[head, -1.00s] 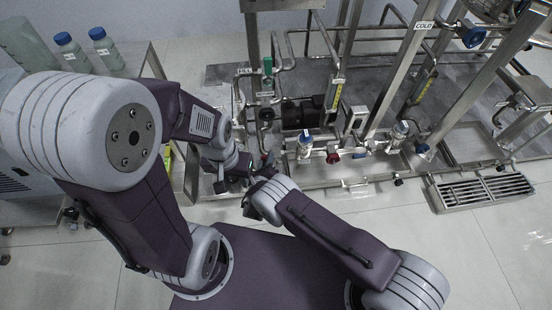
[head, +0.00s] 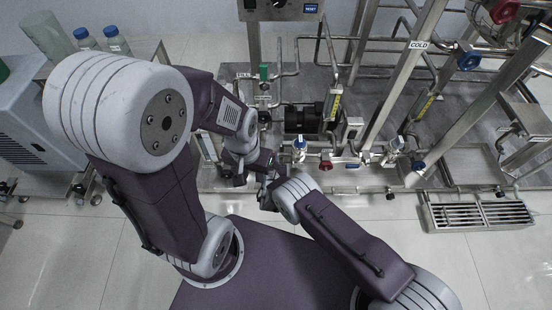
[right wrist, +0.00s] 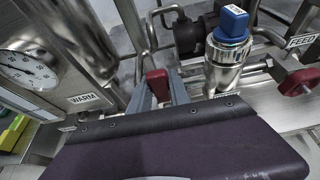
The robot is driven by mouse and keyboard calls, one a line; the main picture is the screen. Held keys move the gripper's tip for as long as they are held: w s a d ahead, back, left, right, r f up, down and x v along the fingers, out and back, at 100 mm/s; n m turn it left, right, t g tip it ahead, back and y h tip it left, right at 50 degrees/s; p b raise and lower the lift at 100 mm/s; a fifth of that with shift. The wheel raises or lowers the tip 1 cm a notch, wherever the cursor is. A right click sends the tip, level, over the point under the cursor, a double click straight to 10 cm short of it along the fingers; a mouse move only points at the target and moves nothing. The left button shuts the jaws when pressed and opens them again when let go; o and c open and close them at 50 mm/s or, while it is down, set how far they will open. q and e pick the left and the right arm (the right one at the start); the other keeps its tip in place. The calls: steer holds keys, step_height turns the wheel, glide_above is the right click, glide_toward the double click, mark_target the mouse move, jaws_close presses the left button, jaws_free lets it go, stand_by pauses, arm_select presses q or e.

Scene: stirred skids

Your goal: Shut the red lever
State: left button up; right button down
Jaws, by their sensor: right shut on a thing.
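The red lever (right wrist: 157,83) shows in the right wrist view, upright between the grey fingers of my right gripper (right wrist: 160,92), which is shut on it. Its lower part is hidden by the fingers and my wrist. In the head view my right gripper (head: 267,181) is beside the front of the skid, and the lever cannot be made out there. My left gripper (head: 238,176) is just left of it, pointing down; its fingers are too small to tell open from shut.
A dial gauge (right wrist: 28,70) and the WARM label (right wrist: 84,98) are left of the lever. A blue-capped valve (right wrist: 229,35) stands close on its right, with a red FEED handwheel (right wrist: 303,81) beyond. A floor grate (head: 478,215) lies at right. The front floor is clear.

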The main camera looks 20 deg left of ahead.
arm_select(q)
steer(key=shift+d, duration=0.25)
arm_select(e)
steer(key=shift+w+d, duration=0.15)
steer(key=shift+d+m, duration=0.1)
steer(key=shift+m, duration=0.2)
arm_select(q)
steer(key=shift+w+d, duration=0.1)
steer(key=shift+d, duration=0.05)
arm_select(e)
steer(key=c, duration=1.2)
jaws_free()
step_height(320, 180, up, 5)
steer(key=p, duration=0.3)
steer(key=shift+p, duration=0.35)
arm_select(q)
step_height(320, 180, up, 11)
steer(key=p, duration=0.7)
arm_select(e)
steer(key=s+d+r, duration=0.1)
steer(key=d+r, duration=0.5)
steer(key=d, duration=0.5)
steer(key=shift+s+d, duration=0.3)
steer(key=shift+s, duration=0.1)
arm_select(q)
steer(key=shift+r, duration=0.1)
